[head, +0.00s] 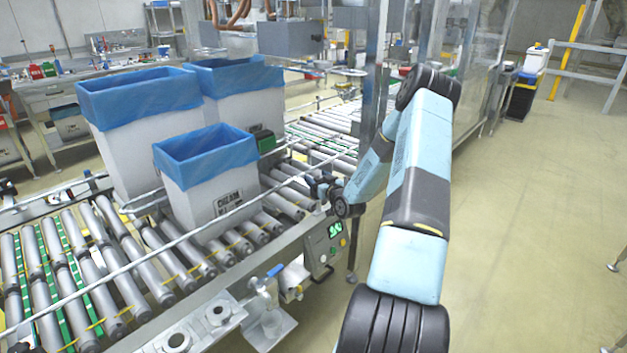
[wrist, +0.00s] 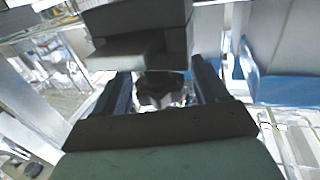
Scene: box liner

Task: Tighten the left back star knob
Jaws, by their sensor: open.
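A dark star knob (wrist: 158,90) shows in the wrist view, between the two fingers of my gripper (wrist: 163,76). The fingers are apart, one on each side of the knob, with a gap that looks clear at the sides. I cannot tell how far along the fingers the knob sits. A dark block stands just beyond the knob and overlaps its top.
White boxes with blue liners, the nearest being the small box (head: 208,185), stand on the roller conveyor (head: 120,265) left of my arm. A control panel (head: 327,245) with a green display is below my gripper. The floor (head: 540,200) at right is open.

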